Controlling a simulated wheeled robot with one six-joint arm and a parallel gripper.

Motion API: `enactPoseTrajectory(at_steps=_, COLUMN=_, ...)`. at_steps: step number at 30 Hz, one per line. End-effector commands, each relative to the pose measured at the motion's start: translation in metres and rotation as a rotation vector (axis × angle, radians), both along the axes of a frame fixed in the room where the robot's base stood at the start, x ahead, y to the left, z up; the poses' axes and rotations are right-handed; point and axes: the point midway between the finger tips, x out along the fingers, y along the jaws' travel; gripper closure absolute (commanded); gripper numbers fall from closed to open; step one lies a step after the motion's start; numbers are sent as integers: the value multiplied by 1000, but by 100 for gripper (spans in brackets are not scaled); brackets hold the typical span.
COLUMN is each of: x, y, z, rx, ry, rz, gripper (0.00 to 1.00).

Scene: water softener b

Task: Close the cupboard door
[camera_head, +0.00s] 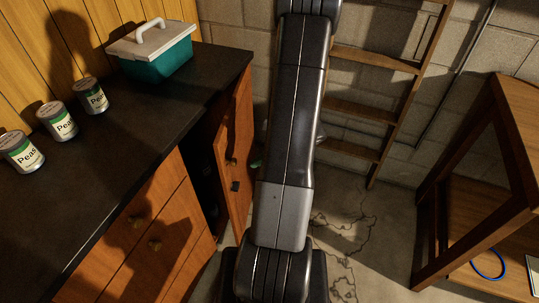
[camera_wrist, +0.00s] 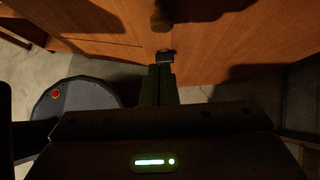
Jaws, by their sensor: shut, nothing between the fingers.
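The cupboard door (camera_head: 236,140) is wooden, with a round knob (camera_head: 231,162). In the head view it stands ajar, with a dark gap (camera_head: 205,175) between it and the cupboard front. In the wrist view, a wooden panel with a knob (camera_wrist: 162,18) fills the top. My gripper (camera_wrist: 165,57) is shut and empty, its tips at the panel just below the knob. I cannot tell whether they touch it. My arm hides part of the area right of the door in the head view.
The dark countertop (camera_head: 120,105) holds several pea cans (camera_head: 59,121) and a teal cooler with a white lid (camera_head: 152,52). Drawers (camera_head: 150,225) lie below. A wooden ladder (camera_head: 372,110) leans at the back wall. A wooden table (camera_head: 490,170) stands right. Some floor (camera_head: 350,220) is clear.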

Motion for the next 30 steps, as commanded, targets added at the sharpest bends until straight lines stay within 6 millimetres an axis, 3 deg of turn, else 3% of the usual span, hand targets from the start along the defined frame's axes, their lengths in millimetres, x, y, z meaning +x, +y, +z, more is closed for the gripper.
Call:
enactPoseTrajectory(at_steps=3, x=2, y=20, z=-2, rx=-1, ry=-1, rz=6, gripper=100)
enactPoseTrajectory(at_steps=9, x=4, y=38, z=-3, rx=-1, ry=-1, rz=2, gripper=100)
enactPoseTrajectory(at_steps=25, x=5, y=47, z=-3, rx=-1, ry=-2, rz=-6, gripper=100)
enactPoseTrajectory(at_steps=30, x=5, y=76, z=-5, rx=-2, ry=-5, rz=-59, gripper=100)
